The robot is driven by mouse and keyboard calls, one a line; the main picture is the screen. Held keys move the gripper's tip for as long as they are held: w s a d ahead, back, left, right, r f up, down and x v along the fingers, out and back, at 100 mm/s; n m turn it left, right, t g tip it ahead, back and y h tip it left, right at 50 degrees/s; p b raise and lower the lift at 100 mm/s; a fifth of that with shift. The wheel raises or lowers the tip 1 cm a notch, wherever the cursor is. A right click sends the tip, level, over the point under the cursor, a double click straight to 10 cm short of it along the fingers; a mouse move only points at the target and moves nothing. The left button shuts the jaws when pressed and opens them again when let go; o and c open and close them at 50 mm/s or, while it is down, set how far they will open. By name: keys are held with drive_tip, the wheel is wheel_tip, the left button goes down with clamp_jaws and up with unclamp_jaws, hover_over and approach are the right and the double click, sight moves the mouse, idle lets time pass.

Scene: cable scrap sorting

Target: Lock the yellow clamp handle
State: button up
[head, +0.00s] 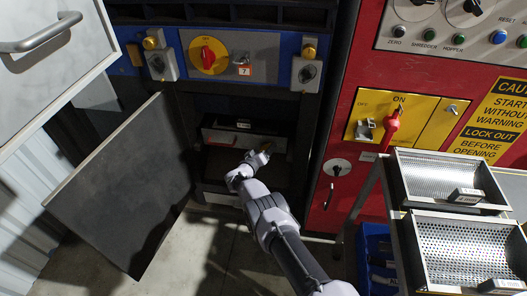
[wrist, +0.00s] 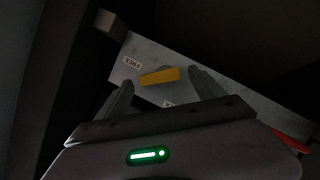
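The yellow clamp handle (wrist: 159,76) shows in the wrist view on a grey plate (wrist: 125,68) inside a dark space. It lies nearly level, tilted slightly up to the right. My gripper (wrist: 160,88) is open, with one finger on each side of the handle. I see no contact, and the remaining distance is hard to judge. In the head view my gripper (head: 260,155) reaches into the open dark cabinet, and the arm hides part of the interior. A label on the plate reads "FREE", upside down.
The cabinet door (head: 130,180) stands open at left. A blue panel (head: 232,55) with a red rotary switch is above the opening. A red control cabinet (head: 350,100) stands at right. Perforated trays (head: 465,250) and a blue bin (head: 378,265) are at lower right.

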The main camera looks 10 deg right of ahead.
drive_tip(key=shift+r, duration=0.1)
drive_tip(key=shift+s+a+r+p, duration=0.2)
drive_tip(key=shift+s+p, duration=0.05)
drive_tip(key=shift+p, duration=0.3)
drive_tip(key=p+v, duration=1.1)
drive_tip(key=v, duration=0.5)
drive_tip(key=shift+s+a, duration=0.25)
drive_tip(key=shift+s, duration=0.1)
drive_tip(key=shift+f, duration=0.15)
drive_tip(key=shift+c, duration=0.2)
